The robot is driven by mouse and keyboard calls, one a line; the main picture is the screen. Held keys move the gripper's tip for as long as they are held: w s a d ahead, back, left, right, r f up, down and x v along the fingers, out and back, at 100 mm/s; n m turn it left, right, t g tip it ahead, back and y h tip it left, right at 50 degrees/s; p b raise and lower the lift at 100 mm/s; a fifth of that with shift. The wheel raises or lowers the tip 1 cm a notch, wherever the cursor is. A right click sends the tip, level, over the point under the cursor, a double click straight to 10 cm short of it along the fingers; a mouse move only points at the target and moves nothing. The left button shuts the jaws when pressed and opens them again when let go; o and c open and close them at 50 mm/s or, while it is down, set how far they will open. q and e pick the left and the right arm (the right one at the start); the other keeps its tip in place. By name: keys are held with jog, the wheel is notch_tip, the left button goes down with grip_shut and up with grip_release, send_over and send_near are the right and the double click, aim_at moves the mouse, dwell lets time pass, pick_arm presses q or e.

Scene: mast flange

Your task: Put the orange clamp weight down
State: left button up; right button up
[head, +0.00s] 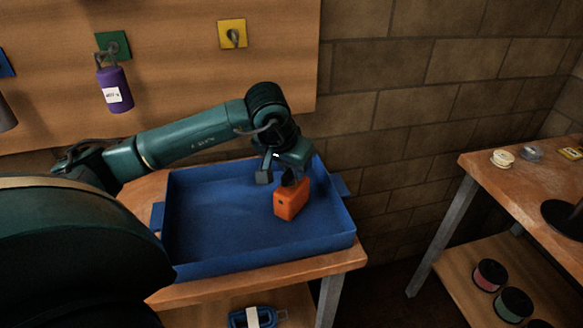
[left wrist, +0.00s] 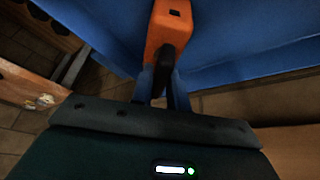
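The orange clamp weight (head: 289,201) is a block with a dark grip on top, inside the blue tray (head: 270,258) toward its right side. My left gripper (head: 291,180) is above it, pointing down. In the left wrist view, the fingers (left wrist: 163,82) close around the dark grip of the orange weight (left wrist: 169,28). The weight is low over the tray floor; I cannot tell whether it touches it. The fingertips are partly hidden by the grip. My right gripper is not in view.
The tray stands on a wooden table (head: 348,257), with free floor around the weight. A purple weight (head: 114,90) hangs on the wooden board behind, near a yellow plate (head: 232,33). Another table (head: 480,170) stands at the right, with spools on its lower shelf.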

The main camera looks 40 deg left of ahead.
pick_arm(q)
jog(key=o, duration=0.3)
jog(key=shift+o, duration=0.2)
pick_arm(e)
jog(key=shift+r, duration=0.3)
pick_arm(q)
jog(key=shift+r, duration=0.25)
jog(key=shift+s+r, duration=0.1)
jog(key=shift+r, duration=0.2)
jog(key=v, duration=1.1)
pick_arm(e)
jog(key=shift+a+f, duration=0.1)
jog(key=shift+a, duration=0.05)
pick_arm(q)
jog(key=shift+r, duration=0.1)
jog(key=shift+s, duration=0.1)
